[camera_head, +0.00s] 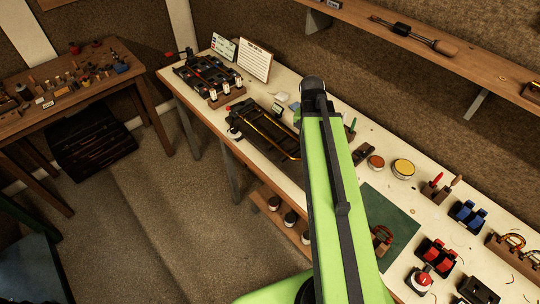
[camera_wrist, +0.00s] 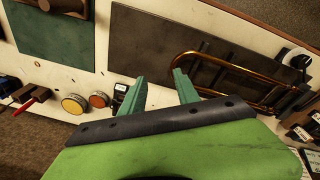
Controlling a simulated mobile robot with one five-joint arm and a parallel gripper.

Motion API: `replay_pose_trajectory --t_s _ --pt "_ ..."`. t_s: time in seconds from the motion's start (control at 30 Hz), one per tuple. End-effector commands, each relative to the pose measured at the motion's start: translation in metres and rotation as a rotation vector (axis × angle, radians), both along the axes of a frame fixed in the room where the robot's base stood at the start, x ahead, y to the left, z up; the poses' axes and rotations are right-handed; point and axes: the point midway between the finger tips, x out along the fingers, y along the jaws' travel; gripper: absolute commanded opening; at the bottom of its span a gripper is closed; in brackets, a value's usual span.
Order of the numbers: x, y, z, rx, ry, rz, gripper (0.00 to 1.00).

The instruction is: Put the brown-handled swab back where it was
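A small dark block (camera_head: 436,194) on the bench at the right holds two upright tools, one with a red handle (camera_head: 437,178) and one with a tan-brown handle (camera_head: 456,181). A long rod with a dark grip and a thick brown end (camera_head: 445,47) lies on the wall shelf. I cannot tell which of these is the brown-handled swab. My gripper (camera_wrist: 159,74) is open and empty in the wrist view, above the pale bench top. In the head view my arm hides the fingers. The red handle (camera_wrist: 32,104) also shows at the wrist view's left.
A brass slide (camera_wrist: 215,62) lies on a dark mat beside my gripper. An orange tin (camera_wrist: 98,100) and a yellow tin (camera_wrist: 74,104) stand nearby. A green mat (camera_head: 398,232), red holders (camera_head: 436,252) and blue holders (camera_head: 467,213) occupy the bench's right part.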

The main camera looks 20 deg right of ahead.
Motion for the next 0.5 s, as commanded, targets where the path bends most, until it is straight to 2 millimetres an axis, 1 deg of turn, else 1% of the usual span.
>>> replay_pose_trajectory --t_s 0.03,0.07,0.1,0.2,0.23,0.3,0.4,0.5 --pt "0.004 0.055 -0.001 0.023 0.014 0.151 0.38" --pt "0.006 0.083 -0.001 0.037 0.021 0.238 0.38" --pt "0.006 0.117 -0.001 0.054 0.032 0.342 0.38" --pt "0.001 0.180 -0.002 0.086 0.051 0.546 0.38" --pt "-0.001 0.193 -0.002 0.094 0.054 0.587 0.38" --pt "-0.005 0.211 -0.002 0.104 0.060 0.654 0.38" --pt "-0.006 0.220 -0.002 0.110 0.064 0.687 0.38" --pt "-0.006 0.219 -0.002 0.110 0.064 0.686 0.38"
